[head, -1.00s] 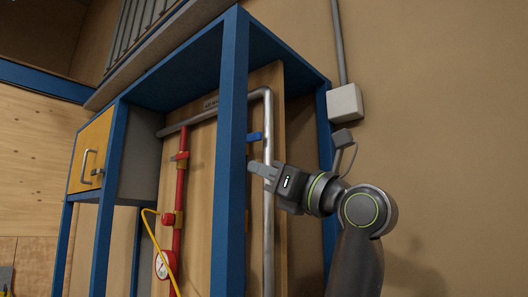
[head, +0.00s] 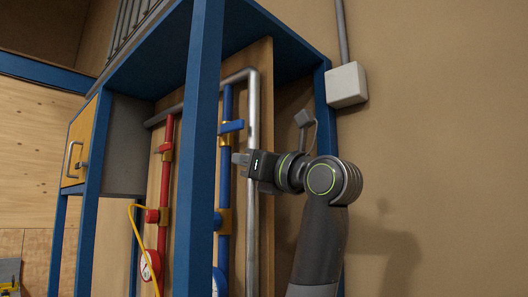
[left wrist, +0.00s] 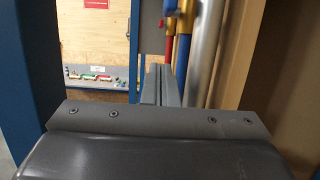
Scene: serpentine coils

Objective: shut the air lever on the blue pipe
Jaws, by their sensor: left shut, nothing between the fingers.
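The blue pipe (head: 226,185) runs upright on a wooden panel, between the red pipe and the grey pipe. Its blue lever (head: 232,127) sits at a brass valve (head: 224,141) near the top and lies roughly crosswise to the pipe. My left gripper (head: 238,158) is shut and empty, just below the lever, with its fingertips reaching past the grey pipe toward the blue one. I cannot tell whether they touch it. In the left wrist view the shut fingers (left wrist: 159,85) point forward, with the blue pipe (left wrist: 182,58) just to their right. My right gripper is not in view.
A blue frame post (head: 202,120) stands close in front of the panel on the left. The grey pipe (head: 253,220) runs beside the gripper. The red pipe (head: 165,190) has its own lever, a gauge and a yellow hose.

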